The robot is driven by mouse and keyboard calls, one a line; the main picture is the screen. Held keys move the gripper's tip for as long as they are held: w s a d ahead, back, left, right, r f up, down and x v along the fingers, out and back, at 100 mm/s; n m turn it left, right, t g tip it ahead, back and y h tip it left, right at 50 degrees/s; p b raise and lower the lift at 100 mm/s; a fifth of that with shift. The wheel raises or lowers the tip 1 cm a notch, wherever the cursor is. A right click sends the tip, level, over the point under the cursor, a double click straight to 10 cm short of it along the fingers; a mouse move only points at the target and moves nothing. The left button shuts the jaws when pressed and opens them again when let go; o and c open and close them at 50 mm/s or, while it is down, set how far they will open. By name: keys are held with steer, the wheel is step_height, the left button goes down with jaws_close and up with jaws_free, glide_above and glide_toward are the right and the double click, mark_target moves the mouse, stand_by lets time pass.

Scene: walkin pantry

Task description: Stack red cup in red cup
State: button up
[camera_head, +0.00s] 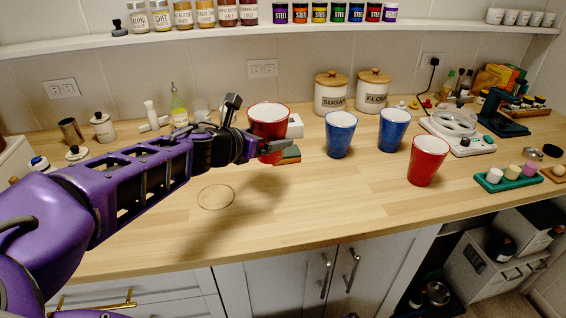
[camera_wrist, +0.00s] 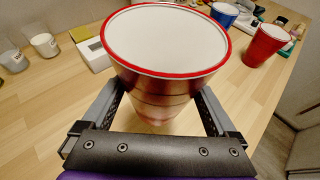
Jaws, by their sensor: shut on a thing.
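A red cup with a white inside (camera_head: 268,121) is held upright in my gripper (camera_head: 262,150), over the counter. In the wrist view this held cup (camera_wrist: 165,80) fills the middle, with a finger of my gripper (camera_wrist: 163,118) on each side. My gripper is shut on it. A second red cup (camera_head: 427,161) stands upright and apart on the counter to the right. It also shows at the upper right of the wrist view (camera_wrist: 264,46). My arm and gripper partly hide the held cup's lower part in the head view.
Two blue cups (camera_head: 340,134) (camera_head: 393,130) stand between the held cup and the second red cup, farther back. Sugar and flour canisters (camera_head: 332,95) (camera_head: 372,93) stand behind them. A green tray (camera_head: 508,178) lies right of the second red cup. The front counter middle is clear.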

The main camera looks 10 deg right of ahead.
step_height(320, 180, down, 10)
steer(key=shift+r+b, duration=0.1)
steer(key=shift+b, duration=1.15)
steer(key=o, duration=0.9)
